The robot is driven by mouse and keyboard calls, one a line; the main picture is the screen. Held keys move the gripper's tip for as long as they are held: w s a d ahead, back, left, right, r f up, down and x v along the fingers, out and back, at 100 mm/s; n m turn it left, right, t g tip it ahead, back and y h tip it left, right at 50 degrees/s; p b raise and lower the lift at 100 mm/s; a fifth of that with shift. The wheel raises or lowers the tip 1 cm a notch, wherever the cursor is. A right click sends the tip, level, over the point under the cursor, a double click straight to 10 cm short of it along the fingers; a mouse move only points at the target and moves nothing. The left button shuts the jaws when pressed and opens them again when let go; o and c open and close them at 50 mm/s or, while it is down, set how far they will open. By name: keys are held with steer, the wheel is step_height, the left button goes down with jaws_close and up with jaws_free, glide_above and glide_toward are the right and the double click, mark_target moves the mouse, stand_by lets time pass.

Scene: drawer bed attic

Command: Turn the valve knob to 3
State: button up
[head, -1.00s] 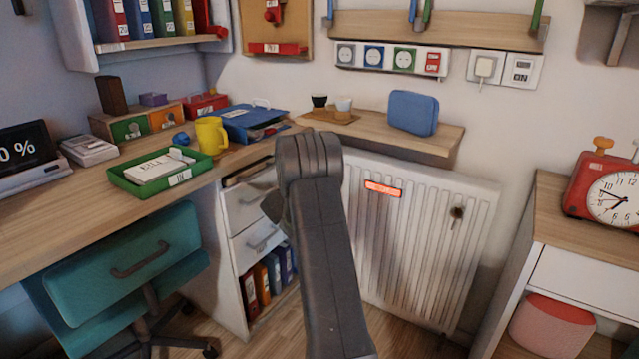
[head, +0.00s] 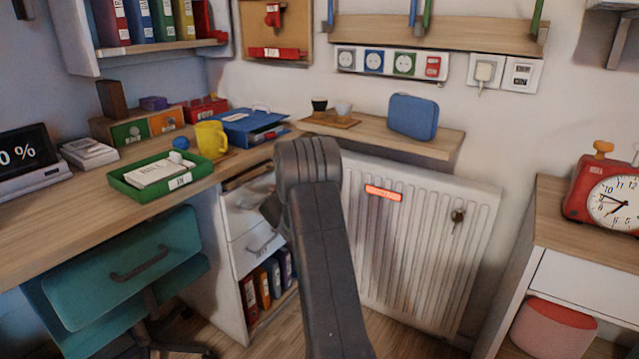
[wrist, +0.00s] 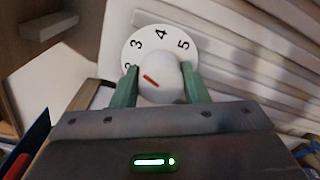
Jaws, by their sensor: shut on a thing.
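In the wrist view, the white valve knob (wrist: 167,85) stands in front of a round white dial (wrist: 150,30) printed with 3, 4 and 5. A further mark left of and below the 3 is too small to read surely. The knob's red line (wrist: 151,82) slants up to the left, pointing below the 3, toward that mark. My gripper (wrist: 161,80) is shut on the knob, one green finger on each side. In the head view, my arm hides the gripper, knob and dial.
The white radiator (head: 420,240) stands right of my arm, under a wooden shelf (head: 440,143) with a blue case (head: 413,116). The desk (head: 50,215) and teal chair (head: 120,265) are at left. A side table (head: 580,280) with a red clock (head: 600,190) is at right.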

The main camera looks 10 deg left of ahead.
steer(key=o, duration=1)
steer(key=shift+c, duration=0.2)
steer(key=shift+s, duration=0.1)
steer(key=p+v, duration=0.3)
steer(key=v, duration=1)
steer(key=shift+s+a, duration=0.2)
steer(key=shift+s, duration=0.1)
steer(key=shift+w, duration=0.15)
steer(key=b+x, duration=0.3)
steer(key=x, duration=1)
steer(key=shift+w+d, duration=0.25)
steer(key=shift+w, duration=0.05)
